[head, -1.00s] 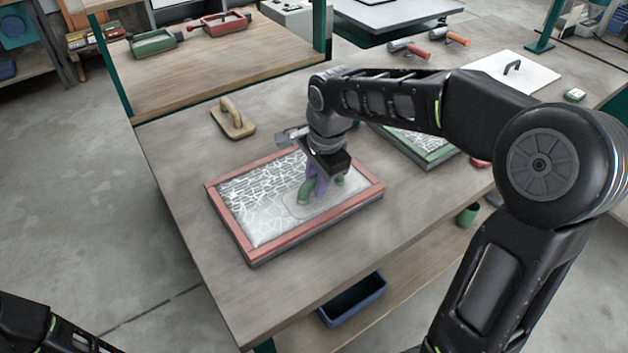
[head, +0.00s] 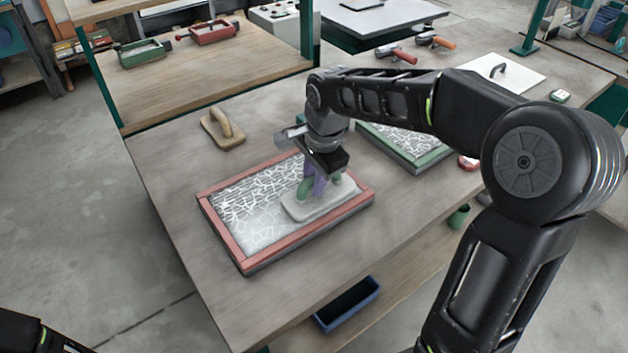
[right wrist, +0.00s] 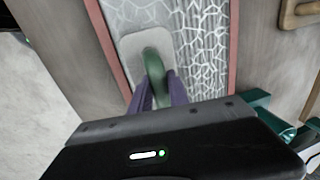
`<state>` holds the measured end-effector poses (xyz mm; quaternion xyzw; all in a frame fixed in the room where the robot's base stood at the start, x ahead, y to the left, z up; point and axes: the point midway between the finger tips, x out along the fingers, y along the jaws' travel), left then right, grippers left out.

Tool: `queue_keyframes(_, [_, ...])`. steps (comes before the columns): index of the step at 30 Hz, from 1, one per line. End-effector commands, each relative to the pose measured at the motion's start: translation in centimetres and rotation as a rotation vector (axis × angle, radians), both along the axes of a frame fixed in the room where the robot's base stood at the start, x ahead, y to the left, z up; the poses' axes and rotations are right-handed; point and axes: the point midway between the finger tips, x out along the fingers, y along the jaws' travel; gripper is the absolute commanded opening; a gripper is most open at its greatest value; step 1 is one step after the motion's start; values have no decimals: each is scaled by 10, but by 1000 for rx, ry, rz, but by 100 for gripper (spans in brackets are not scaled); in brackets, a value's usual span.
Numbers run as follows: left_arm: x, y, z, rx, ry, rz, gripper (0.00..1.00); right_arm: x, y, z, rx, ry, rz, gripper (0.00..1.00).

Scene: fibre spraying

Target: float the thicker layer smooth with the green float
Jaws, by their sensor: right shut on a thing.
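My right gripper (head: 317,187) is shut on the green handle of a float with a pale flat plate (head: 312,208). The float is over the right part of a red-framed panel (head: 232,246) of white fibre web on grey. Whether its plate touches the layer I cannot tell. In the right wrist view, the purple fingers (right wrist: 160,92) close around the green handle (right wrist: 154,64), with the plate (right wrist: 131,46) beside the webbed surface (right wrist: 205,45). A green-framed panel (head: 428,160) with similar web lies behind, partly hidden by my arm. My left gripper is out of view.
A wooden-handled float (head: 222,128) lies behind the red frame. The table's left side (head: 170,180) is clear. A blue bin (head: 347,304) sits on the lower shelf.

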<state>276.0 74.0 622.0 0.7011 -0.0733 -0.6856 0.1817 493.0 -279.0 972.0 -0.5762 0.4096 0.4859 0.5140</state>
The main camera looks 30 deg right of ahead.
Motion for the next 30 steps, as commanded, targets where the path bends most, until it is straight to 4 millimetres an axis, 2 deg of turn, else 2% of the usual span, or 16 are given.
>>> queue_keyframes(1, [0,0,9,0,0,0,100,0,0,12,0,-2,0,0])
queue_keyframes(13, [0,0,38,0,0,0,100,0,0,52,0,-2,0,0])
queue_keyframes(30, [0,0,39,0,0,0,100,-1,-4,53,0,1,-11,0])
